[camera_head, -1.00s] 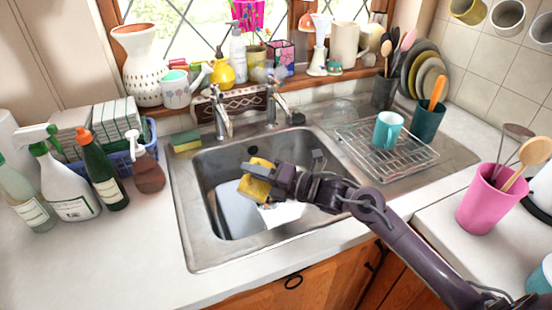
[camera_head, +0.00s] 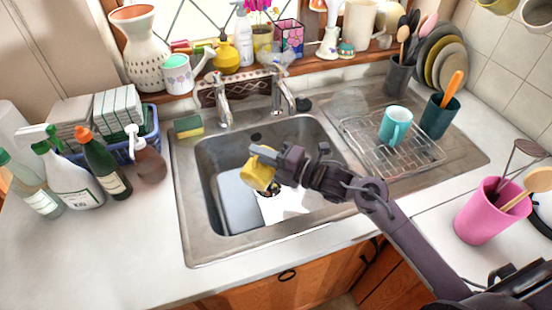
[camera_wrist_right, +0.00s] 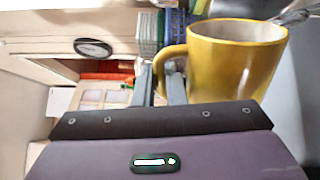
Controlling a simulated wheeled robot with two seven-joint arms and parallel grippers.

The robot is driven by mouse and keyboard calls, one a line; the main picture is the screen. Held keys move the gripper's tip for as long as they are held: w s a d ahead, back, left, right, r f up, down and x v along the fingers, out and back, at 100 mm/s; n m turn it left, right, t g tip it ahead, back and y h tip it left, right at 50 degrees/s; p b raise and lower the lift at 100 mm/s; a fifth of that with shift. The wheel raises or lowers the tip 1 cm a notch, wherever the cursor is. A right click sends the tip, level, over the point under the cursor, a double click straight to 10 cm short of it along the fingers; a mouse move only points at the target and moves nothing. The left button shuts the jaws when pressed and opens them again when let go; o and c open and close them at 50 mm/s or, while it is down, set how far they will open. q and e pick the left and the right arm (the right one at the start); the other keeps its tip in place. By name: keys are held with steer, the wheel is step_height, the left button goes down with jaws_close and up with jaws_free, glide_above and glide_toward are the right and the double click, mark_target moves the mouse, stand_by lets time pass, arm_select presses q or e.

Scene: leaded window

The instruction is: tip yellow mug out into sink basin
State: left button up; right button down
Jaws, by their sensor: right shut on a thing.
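The yellow mug (camera_head: 259,174) is held above the sink basin (camera_head: 207,185), tilted over in the head view. My right gripper (camera_head: 275,160) comes in from the right and is shut on the mug's handle. In the right wrist view the yellow mug (camera_wrist_right: 235,70) fills the upper right, with its handle between the fingers of my right gripper (camera_wrist_right: 160,85). I cannot tell what is inside the mug. My left gripper is not in view.
Two taps (camera_head: 222,105) stand behind the basin. A sponge (camera_head: 188,127) lies at the back left rim. A wire rack (camera_head: 415,160) with a teal mug (camera_head: 395,125) stands on the right. Several bottles (camera_head: 103,170) stand on the left. The front left counter is clear.

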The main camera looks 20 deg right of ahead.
steer(key=shift+a+r, duration=0.15)
steer(key=shift+r, duration=0.1)
steer(key=shift+w, duration=0.1)
steer(key=shift+w+d+m, duration=0.2)
steer(key=shift+d+m, duration=0.1)
steer(key=shift+d, duration=0.05)
steer(key=shift+r, duration=0.15)
arm_select(q)
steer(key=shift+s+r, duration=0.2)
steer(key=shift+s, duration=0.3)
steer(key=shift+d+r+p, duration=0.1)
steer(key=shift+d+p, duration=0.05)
steer(key=shift+p, duration=0.15)
arm_select(e)
steer(key=shift+w+d+m, duration=0.15)
steer(key=shift+d+m, duration=0.05)
steer(key=shift+m, duration=0.2)
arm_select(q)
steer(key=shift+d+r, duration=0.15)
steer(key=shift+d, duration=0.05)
arm_select(e)
steer(key=shift+w+d+r+m, duration=0.15)
steer(key=shift+w+d+m, duration=0.05)
steer(key=shift+m, duration=0.2)
